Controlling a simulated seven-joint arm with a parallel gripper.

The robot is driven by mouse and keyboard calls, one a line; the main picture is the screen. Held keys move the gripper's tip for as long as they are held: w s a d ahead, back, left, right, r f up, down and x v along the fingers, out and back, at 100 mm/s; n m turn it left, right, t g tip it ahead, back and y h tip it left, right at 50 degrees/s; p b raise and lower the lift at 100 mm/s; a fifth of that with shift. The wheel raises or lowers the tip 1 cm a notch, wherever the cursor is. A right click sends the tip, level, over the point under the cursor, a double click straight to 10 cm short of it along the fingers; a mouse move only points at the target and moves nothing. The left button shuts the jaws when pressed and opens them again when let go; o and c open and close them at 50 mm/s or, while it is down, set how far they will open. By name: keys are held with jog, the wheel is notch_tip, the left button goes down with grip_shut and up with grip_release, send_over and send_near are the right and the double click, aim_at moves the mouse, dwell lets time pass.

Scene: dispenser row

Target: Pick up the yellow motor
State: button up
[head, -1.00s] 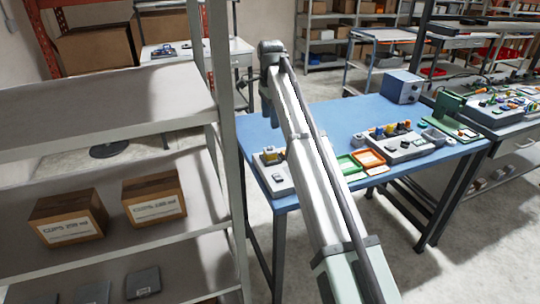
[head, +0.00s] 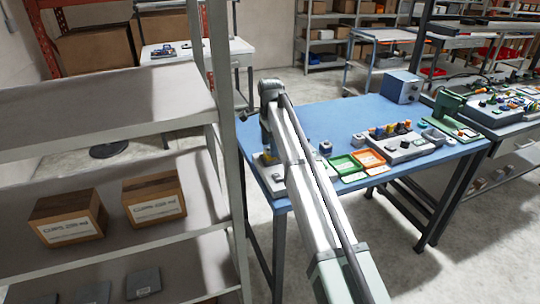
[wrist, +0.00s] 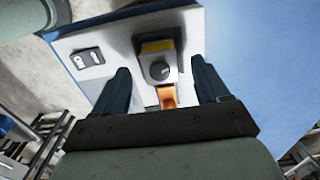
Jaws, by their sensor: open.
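The yellow motor (wrist: 157,46) shows in the wrist view as a yellow band on a grey block with a round dark knob. It sits on a pale grey base unit (wrist: 92,84), with an orange part (wrist: 167,97) just below the knob in the picture. My gripper (wrist: 160,66) is open, with one dark finger on each side of the block and gaps between them. In the head view the base unit (head: 272,181) is at the left end of the blue table, and my arm hides most of the motor.
The blue table (head: 345,118) has clear room at its back middle. Green and orange trays (head: 343,165) and a grey unit with colored parts (head: 402,148) stand to the right of my arm. A grey shelf rack (head: 228,150) stands close on the left.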

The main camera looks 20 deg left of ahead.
notch_tip(320, 180, down, 2)
jog(key=shift+f, duration=0.25)
jog(key=c, duration=1.3)
jog(key=shift+o, duration=0.2)
